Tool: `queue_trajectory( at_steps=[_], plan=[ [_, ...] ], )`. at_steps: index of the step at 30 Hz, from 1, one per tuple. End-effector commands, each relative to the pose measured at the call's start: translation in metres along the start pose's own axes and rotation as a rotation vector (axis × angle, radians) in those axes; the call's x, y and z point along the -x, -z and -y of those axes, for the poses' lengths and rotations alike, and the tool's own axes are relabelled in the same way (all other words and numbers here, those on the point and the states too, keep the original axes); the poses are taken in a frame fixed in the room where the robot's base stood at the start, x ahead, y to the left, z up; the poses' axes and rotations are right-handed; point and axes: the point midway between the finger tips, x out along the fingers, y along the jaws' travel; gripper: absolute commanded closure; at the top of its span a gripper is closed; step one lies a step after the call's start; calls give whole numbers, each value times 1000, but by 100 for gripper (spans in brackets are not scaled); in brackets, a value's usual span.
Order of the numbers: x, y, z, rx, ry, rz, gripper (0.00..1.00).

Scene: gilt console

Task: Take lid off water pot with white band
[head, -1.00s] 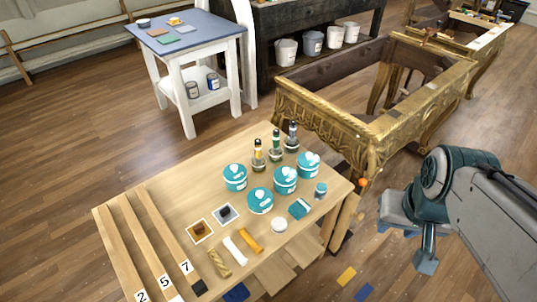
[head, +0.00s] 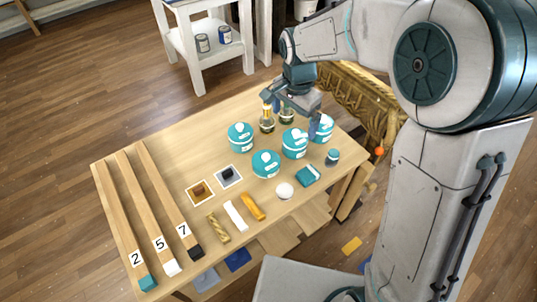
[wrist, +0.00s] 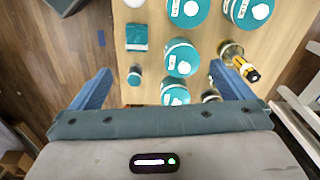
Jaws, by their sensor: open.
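Several round teal-lidded pots stand on the wooden bench: a left one (head: 240,136), a front one (head: 265,164), a middle one (head: 294,142) and a right one (head: 323,127) partly behind my gripper. Pale bands and labels show on their sides, but I cannot tell which is the white-banded water pot. My gripper (head: 295,110) is open above the back right of the bench. In the wrist view, my gripper (wrist: 162,88) has its fingers wide apart, with the middle pot (wrist: 181,58) and right pot (wrist: 175,93) below and between them. Nothing is held.
Dark-topped bottles (head: 267,120) stand close behind the pots. Numbered wooden strips (head: 150,205) lie left. A gilt console (head: 350,90) stands behind the bench.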

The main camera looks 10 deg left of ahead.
Motion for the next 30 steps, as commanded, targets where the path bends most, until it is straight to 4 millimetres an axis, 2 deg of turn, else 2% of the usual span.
queue_trajectory(
  at_steps=[1, 3, 6, 9, 14, 21, 24, 30],
  plan=[
    [-20, -8, 19, -25, -11, 13, 0],
    [-37, -17, 39, -67, -20, 25, 0],
    [-55, -27, 59, -116, -30, 35, 0],
    [-66, -34, 70, -147, -36, 40, 0],
    [-84, -37, 74, -163, -42, 43, 0],
    [-131, -39, 72, -164, -43, 45, 0],
    [-145, -39, 72, -162, -42, 43, 0],
    [-158, -39, 71, -163, -40, 43, 0]
  ],
)
